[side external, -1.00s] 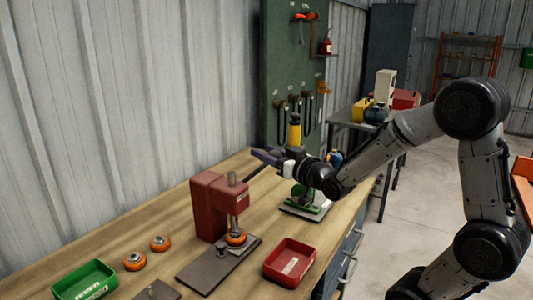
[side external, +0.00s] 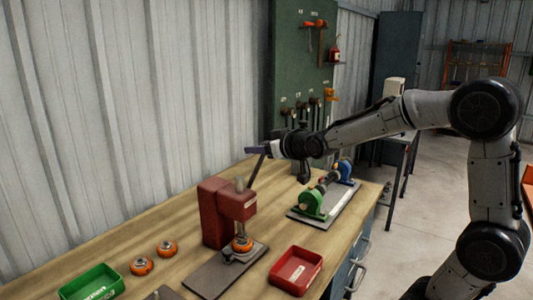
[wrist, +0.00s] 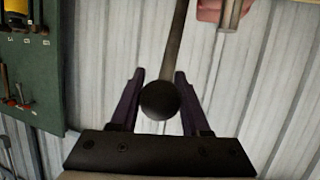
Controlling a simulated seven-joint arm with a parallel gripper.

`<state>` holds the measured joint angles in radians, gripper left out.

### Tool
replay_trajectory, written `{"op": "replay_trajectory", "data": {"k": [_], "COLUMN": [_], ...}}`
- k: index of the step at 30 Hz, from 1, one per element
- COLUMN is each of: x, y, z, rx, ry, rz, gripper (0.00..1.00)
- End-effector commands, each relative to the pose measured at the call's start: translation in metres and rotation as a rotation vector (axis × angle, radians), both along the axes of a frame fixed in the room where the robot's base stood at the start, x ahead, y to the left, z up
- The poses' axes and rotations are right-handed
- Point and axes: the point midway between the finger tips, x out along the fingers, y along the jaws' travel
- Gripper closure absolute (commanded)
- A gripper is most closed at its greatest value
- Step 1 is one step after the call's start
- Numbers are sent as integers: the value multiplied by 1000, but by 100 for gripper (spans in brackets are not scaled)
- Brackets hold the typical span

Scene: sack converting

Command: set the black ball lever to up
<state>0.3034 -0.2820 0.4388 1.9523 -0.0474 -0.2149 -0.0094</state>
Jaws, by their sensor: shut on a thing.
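The black ball lever is a dark rod (side external: 256,172) on the red press (side external: 215,213). It slants steeply upward from the press to my gripper (side external: 259,150). In the wrist view, the black ball (wrist: 160,100) sits between the two purple fingers of my gripper (wrist: 159,82), which is shut on it. The rod runs up from the ball toward the red press body at the top of that view. In the side view the ball is hidden by the fingers.
Orange-and-metal round parts (side external: 142,266), a green tray (side external: 91,284) and a red tray (side external: 296,269) lie on the wooden bench (side external: 190,284). A green-and-blue machine (side external: 312,203) stands behind the press. A green tool board (side external: 300,70) hangs on the wall.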

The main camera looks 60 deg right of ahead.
Motion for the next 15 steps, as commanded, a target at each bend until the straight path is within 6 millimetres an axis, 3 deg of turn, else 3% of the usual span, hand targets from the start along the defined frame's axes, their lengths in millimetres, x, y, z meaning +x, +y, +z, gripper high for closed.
{"op": "replay_trajectory", "data": {"k": [15], "x": [38], "y": [2], "z": [6], "rx": [6], "ry": [246], "rz": [7], "gripper": [100]}}
